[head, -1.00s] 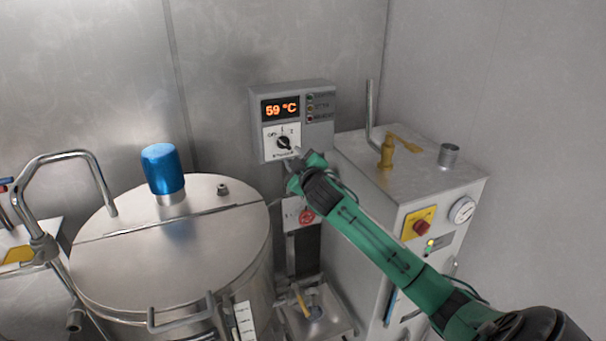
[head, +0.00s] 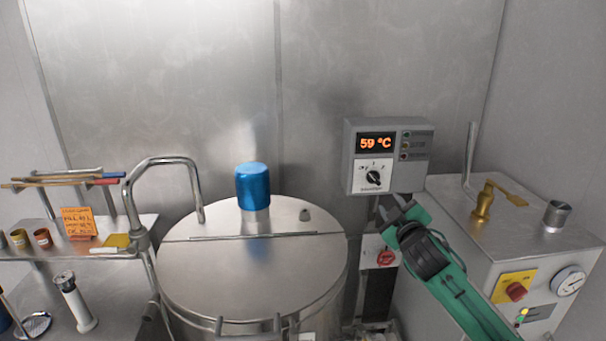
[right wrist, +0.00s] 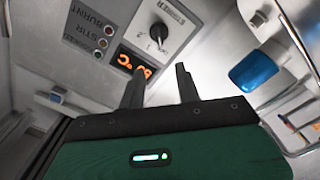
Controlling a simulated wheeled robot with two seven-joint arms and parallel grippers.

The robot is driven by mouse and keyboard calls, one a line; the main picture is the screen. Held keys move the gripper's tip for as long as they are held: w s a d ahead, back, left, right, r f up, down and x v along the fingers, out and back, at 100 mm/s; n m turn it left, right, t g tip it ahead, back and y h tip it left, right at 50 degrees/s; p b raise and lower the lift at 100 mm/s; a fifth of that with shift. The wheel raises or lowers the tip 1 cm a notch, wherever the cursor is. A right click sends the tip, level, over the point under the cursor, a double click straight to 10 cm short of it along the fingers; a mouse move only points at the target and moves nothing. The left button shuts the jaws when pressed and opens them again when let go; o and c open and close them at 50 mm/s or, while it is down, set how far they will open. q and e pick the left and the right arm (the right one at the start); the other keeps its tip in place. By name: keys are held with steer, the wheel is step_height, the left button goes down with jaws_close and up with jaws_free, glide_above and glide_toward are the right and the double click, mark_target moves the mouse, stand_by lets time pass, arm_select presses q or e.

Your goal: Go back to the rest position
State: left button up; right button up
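My right gripper (head: 396,206) is on a green arm that comes in from the lower right in the head view. It is just below the grey control box (head: 388,158), apart from its dial (head: 373,177). In the right wrist view its two dark fingers (right wrist: 160,88) stand apart with nothing between them. The box's display (head: 376,143) reads 59 °C in orange. The dial also shows in the right wrist view (right wrist: 159,33), beyond the fingers. My left gripper is not in view.
A steel vat (head: 250,275) with a blue cap (head: 253,186) stands left of my right arm. A steel cabinet (head: 530,240) with a yellow valve (head: 483,203) and a gauge (head: 568,281) stands to the right. A shelf (head: 60,250) with small cups is at far left.

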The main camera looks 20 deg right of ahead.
steer(key=s+a+f+m+g, duration=0.1)
steer(key=s+a+f+g, duration=0.1)
steer(key=s+a+f, duration=0.3)
steer(key=s+a+f+g+y, duration=0.1)
steer(key=s+f+g, duration=0.15)
steer(key=f, duration=0.55)
steer(key=s+a+f+m+g, duration=0.1)
steer(key=s+a+f, duration=0.3)
steer(key=f, duration=0.2)
steer(key=s+a+f+m+g+y, duration=0.1)
steer(key=s+a+f+g, duration=0.25)
steer(key=s, duration=0.55)
steer(key=s+a+f+m+g+y, duration=0.1)
steer(key=s+a+f+g, duration=0.1)
steer(key=s+a+f, duration=0.45)
steer(key=s+a+f+m+g+y, duration=0.1)
steer(key=s+a+f+g, duration=0.15)
steer(key=s, duration=0.85)
step_height(320, 180, down, 30)
steer(key=g, duration=0.2)
steer(key=s+d+f, duration=0.2)
steer(key=s+f, duration=0.7)
steer(key=s+d+f+g, duration=0.1)
steer(key=s+d+f, duration=0.1)
steer(key=s+f, duration=0.8)
steer(key=shift+s+n, duration=0.2)
steer(key=shift+n, duration=0.2)
